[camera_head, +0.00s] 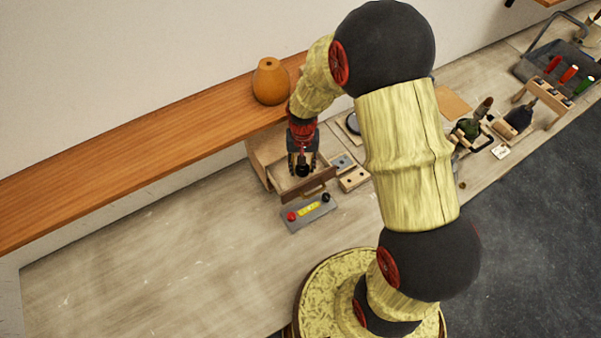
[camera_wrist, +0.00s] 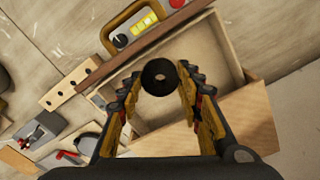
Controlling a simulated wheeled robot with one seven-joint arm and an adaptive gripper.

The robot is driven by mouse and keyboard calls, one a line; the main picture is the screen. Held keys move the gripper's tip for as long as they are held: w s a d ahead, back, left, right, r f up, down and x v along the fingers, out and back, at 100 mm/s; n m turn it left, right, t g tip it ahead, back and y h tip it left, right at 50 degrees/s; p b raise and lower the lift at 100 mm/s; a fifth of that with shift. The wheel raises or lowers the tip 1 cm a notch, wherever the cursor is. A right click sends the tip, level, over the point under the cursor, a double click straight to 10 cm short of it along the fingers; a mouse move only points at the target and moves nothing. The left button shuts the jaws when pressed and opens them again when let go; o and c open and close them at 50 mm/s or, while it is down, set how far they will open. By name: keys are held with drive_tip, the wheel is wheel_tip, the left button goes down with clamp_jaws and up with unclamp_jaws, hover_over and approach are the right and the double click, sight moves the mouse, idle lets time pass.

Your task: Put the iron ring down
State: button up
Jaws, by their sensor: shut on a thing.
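The iron ring (camera_wrist: 160,77) is a dark, thick ring with a small hole, between the fingertips of my gripper (camera_wrist: 158,88) in the wrist view. My gripper (camera_head: 302,168) is shut on it. In the head view the gripper points down over the open drawer (camera_head: 318,189) of a small wooden cabinet, and the ring (camera_head: 303,171) shows as a dark spot below the fingers. In the wrist view the drawer (camera_wrist: 228,62) has a bare pale floor behind the ring. I cannot tell whether the ring touches the drawer floor.
A grey box (camera_head: 308,212) with a red and a black knob and a yellow label lies before the drawer. A wooden block with holes (camera_head: 354,179) is to its right. An orange vase (camera_head: 270,81) stands on the shelf (camera_head: 150,150) above. The bench at left is clear.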

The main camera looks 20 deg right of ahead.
sight(301, 171)
drive_tip(key=f, duration=0.1)
drive_tip(key=f+b, duration=0.2)
drive_tip(key=f, duration=0.1)
drive_tip(key=shift+w+a, duration=0.2)
drive_tip(key=shift+w, duration=0.15)
drive_tip(key=shift+r, duration=0.1)
drive_tip(key=o, duration=0.9)
drive_tip(key=shift+f, duration=0.25)
drive_tip(key=o, duration=0.5)
